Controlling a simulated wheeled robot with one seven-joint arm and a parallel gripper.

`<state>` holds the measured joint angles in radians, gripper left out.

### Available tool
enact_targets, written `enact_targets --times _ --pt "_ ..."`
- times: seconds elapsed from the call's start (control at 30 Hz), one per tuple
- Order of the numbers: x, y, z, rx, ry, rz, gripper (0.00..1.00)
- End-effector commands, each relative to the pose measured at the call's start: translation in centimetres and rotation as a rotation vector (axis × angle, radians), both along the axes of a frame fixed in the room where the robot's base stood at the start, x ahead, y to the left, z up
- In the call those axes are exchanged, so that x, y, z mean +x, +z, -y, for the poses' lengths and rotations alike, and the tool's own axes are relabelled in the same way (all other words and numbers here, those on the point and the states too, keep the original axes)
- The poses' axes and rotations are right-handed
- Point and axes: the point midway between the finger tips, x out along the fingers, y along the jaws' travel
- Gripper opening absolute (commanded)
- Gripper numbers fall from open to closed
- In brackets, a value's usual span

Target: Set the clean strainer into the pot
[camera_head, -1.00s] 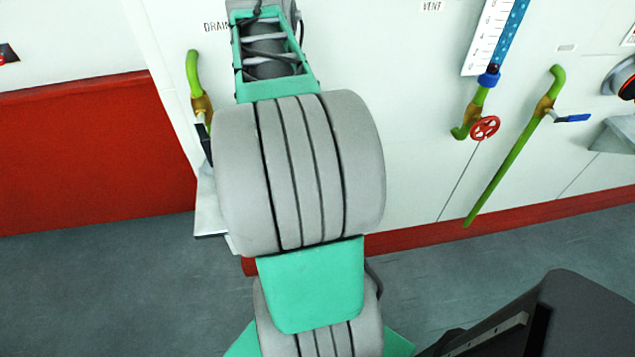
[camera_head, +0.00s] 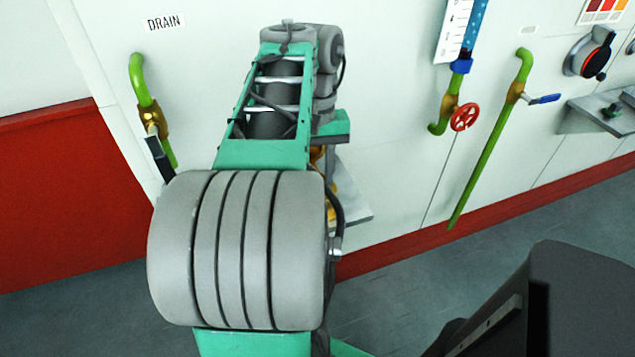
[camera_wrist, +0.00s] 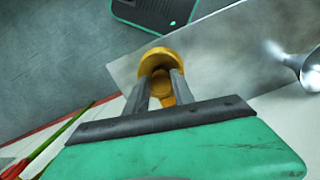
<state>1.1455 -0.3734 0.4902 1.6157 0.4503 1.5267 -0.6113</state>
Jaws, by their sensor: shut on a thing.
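In the wrist view my gripper (camera_wrist: 160,84) is shut on a round, brass-yellow piece, which I take to be the strainer (camera_wrist: 160,58). Its broad round end faces away from my gripper, and no mesh shows. It is over or in front of a bare metal shelf (camera_wrist: 225,50); I cannot tell the gap. In the head view my arm hides my gripper and most of the brass-yellow part (camera_head: 331,188) behind it. I cannot make out the pot for certain in either view.
The shelf's edge (camera_head: 355,212) shows beside my arm. A shiny rounded metal fitting (camera_wrist: 305,68) is at the wrist view's right. Green pipes (camera_head: 490,140) with a red handwheel (camera_head: 464,117) and a drain pipe (camera_head: 140,80) line the white wall.

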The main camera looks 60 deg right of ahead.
Motion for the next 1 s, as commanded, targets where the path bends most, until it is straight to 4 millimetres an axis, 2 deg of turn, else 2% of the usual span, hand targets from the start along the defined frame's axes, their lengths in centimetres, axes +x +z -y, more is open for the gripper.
enact_targets --times 0.1,0.13,0.4,0.63,0.73,1.0 --pt "0.1 0.4 0.1 -0.006 0.001 0.002 0.00" --pt "0.1 0.3 0.1 -0.005 0.001 0.001 0.30" --pt "0.0 0.3 0.1 -0.004 0.001 0.001 0.51" --pt "0.0 0.4 0.1 -0.003 0.001 0.001 0.51" --pt "0.1 1.5 0.1 -0.004 0.000 0.001 0.51" --pt "0.5 8.3 0.8 -0.003 0.001 0.001 0.51"
